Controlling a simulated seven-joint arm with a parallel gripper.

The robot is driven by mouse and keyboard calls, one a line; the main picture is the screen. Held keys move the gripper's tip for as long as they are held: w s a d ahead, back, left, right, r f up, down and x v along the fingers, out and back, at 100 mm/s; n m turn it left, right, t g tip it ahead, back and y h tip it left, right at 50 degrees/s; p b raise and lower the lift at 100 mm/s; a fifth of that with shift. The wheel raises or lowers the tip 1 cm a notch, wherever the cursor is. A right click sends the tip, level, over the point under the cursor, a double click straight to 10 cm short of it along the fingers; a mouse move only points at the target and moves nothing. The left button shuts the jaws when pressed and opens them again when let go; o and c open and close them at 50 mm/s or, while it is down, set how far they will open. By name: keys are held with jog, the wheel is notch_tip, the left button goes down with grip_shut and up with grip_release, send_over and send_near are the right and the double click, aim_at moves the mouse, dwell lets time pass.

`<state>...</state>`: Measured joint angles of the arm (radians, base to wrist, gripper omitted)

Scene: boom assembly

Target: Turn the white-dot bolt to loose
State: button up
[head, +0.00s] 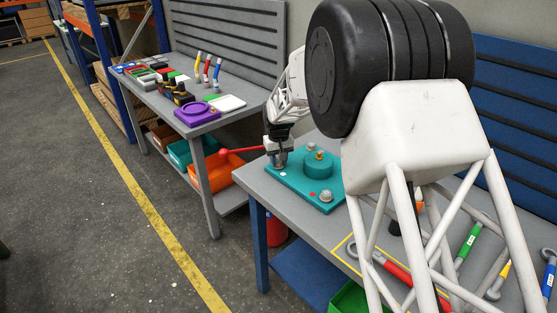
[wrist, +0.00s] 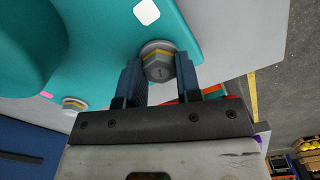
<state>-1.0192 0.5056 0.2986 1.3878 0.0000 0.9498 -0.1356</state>
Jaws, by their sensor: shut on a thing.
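A teal plate (head: 300,188) lies on the near workbench and also fills the upper left of the wrist view (wrist: 100,70). The white-dot bolt (wrist: 158,62) is a grey washer-based hex bolt at the plate's edge, and the white dot (wrist: 146,12) is on the plate beside it. In the head view the white dot (head: 283,174) shows just below my gripper (head: 280,160). My gripper points down, its two dark fingers (wrist: 158,80) shut on either side of the bolt head. In the head view the gripper hides most of that bolt.
Another bolt (head: 326,196) with a red dot (head: 312,194) is at the plate's near corner, and one (head: 311,147) is at the back. A raised teal cylinder (head: 318,166) stands mid-plate. A red bar (head: 240,150) shows left of my gripper. Colour-banded wrenches (head: 468,242) lie to the right.

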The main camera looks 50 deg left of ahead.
aim_at(279, 161)
jog(key=n, duration=0.4)
jog(key=shift+n, duration=0.3)
dwell(0.4)
jog(key=o, duration=0.9)
jog(key=shift+r, duration=0.1)
jog(key=shift+r, duration=3.75)
jog(key=shift+d, duration=0.1)
